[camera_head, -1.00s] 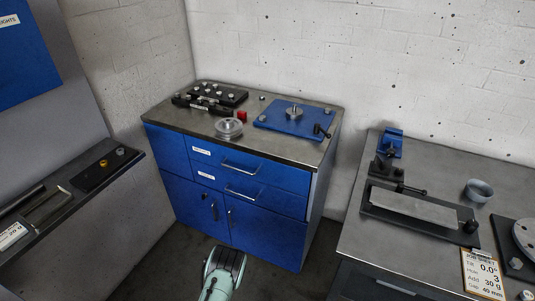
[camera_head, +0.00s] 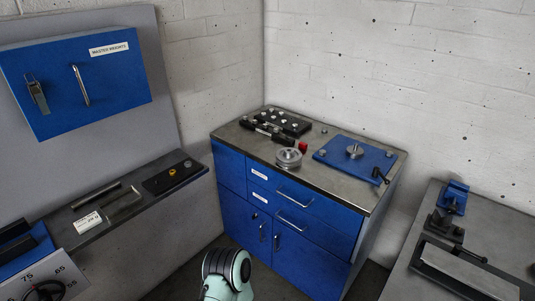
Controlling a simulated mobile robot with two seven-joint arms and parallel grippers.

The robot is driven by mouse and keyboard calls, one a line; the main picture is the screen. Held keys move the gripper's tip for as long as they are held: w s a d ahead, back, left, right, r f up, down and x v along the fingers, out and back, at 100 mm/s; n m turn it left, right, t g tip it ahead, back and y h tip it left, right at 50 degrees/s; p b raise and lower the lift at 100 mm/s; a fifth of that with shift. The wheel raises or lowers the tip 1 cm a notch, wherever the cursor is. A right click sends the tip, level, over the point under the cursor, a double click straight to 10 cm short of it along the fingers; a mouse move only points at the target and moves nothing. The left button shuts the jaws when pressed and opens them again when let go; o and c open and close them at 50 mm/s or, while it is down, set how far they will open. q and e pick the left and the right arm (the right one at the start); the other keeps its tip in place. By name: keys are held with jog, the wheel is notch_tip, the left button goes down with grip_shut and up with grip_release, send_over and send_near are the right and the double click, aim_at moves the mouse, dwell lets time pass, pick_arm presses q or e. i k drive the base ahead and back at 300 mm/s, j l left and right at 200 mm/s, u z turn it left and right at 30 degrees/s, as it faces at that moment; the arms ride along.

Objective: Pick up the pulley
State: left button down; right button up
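The pulley looks to be the round silver grooved piece (camera_head: 289,157) near the front edge of the blue cabinet's grey top (camera_head: 250,148). It lies flat there, with nothing touching it that I can make out. One of my arm links shows at the bottom of the view, well below and in front of the cabinet top. Neither of my grippers is in view.
A blue plate (camera_head: 335,156) with a spindle and clamp is right of the pulley. A black tray of weights (camera_head: 284,122) and a small red piece (camera_head: 302,146) sit behind it. A wall cabinet (camera_head: 80,85) hangs above the left bench (camera_head: 130,208). Another bench (camera_head: 400,282) stands right.

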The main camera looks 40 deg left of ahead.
aim_at(286, 157)
jog(key=u, duration=1.1)
jog(key=i+j+u, duration=0.1)
jog(key=i+j, duration=0.15)
jog(key=i, duration=0.15)
